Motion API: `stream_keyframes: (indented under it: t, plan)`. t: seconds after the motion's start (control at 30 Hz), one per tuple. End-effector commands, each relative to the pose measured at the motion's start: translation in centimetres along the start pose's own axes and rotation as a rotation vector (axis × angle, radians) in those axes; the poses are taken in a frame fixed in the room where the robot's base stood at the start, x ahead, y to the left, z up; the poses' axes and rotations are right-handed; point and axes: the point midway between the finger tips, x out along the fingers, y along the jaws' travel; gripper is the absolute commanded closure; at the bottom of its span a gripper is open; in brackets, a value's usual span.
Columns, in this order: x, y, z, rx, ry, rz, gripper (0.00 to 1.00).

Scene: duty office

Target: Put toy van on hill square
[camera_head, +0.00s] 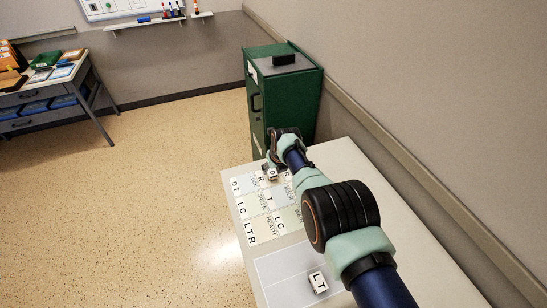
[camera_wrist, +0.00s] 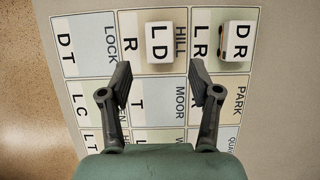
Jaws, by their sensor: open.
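A small white toy van (camera_wrist: 159,43) marked LD stands on the hill square (camera_wrist: 181,38) of the lettered board in the wrist view. My gripper (camera_wrist: 160,72) is open, its two fingers apart on either side of the van's line. The van shows just beyond the fingertips, with a gap on each side; nothing is held. A third white van (camera_head: 318,282), marked LT, is on a pale sheet nearer the camera in the head view, where my arm partly hides the board.
The board (camera_head: 264,223) has several labelled squares and lies on a pale table (camera_head: 418,250). A green cabinet (camera_head: 297,96) stands behind the table and a wall runs along the right. A desk (camera_head: 45,95) with trays is far left, across open floor.

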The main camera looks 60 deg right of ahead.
Motion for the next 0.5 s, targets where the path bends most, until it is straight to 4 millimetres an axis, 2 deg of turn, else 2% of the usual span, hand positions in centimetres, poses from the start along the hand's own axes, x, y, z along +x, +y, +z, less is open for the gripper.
stream_keyframes:
  t: [0.03,0.3,0.5]
  plan:
    - [-1.7,0.0,0.4,0.000,0.002,0.000,0.37]
    - [-4.7,0.0,0.4,0.000,0.002,0.000,0.37]
    - [-6.2,0.0,0.3,0.000,0.001,0.000,0.37]
